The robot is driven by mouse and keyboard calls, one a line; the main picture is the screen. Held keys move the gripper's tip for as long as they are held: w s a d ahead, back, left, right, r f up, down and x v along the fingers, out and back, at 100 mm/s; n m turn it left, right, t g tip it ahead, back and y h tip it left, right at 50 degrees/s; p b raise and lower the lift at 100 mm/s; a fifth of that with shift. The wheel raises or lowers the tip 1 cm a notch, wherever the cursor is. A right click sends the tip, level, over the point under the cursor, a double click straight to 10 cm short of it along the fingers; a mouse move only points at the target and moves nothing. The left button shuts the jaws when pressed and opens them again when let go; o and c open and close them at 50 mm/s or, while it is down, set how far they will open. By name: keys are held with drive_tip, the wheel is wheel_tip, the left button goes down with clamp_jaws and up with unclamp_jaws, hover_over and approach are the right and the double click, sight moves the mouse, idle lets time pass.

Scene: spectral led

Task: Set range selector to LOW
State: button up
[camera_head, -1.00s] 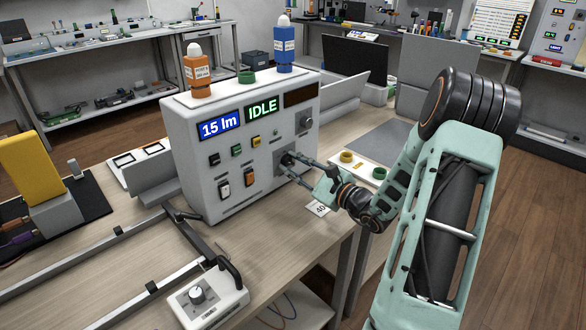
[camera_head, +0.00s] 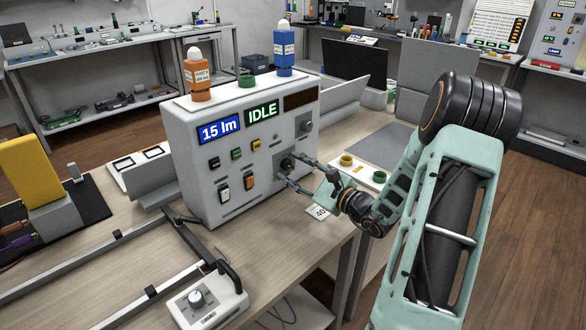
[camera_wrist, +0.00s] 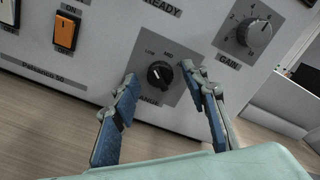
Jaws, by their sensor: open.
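The range selector is a small black knob (camera_wrist: 159,74) on a grey plate on the front of the white instrument box (camera_head: 190,165). In the wrist view its plate reads LOW at upper left and MID at the top; the rest of the label is partly hidden. The knob's light pointer mark is tilted toward the upper left or lower right; I cannot tell which end points. The knob also shows in the head view (camera_head: 287,164). My gripper (camera_head: 284,170) is open in front of it. In the wrist view the fingers (camera_wrist: 158,72) stand apart on either side of the knob, not touching it.
A grey GAIN knob (camera_wrist: 255,32) sits right of the selector and an orange switch (camera_wrist: 66,33) left of it. The box displays (camera_head: 221,128) show 15 lm and IDLE. A controller with a dial (camera_head: 207,299) lies in front. Bench space right of the box holds small rings.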

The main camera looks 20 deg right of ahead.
drive_tip(key=v, duration=1.1)
drive_tip(key=shift+s+d, duration=0.1)
drive_tip(key=shift+s, duration=0.25)
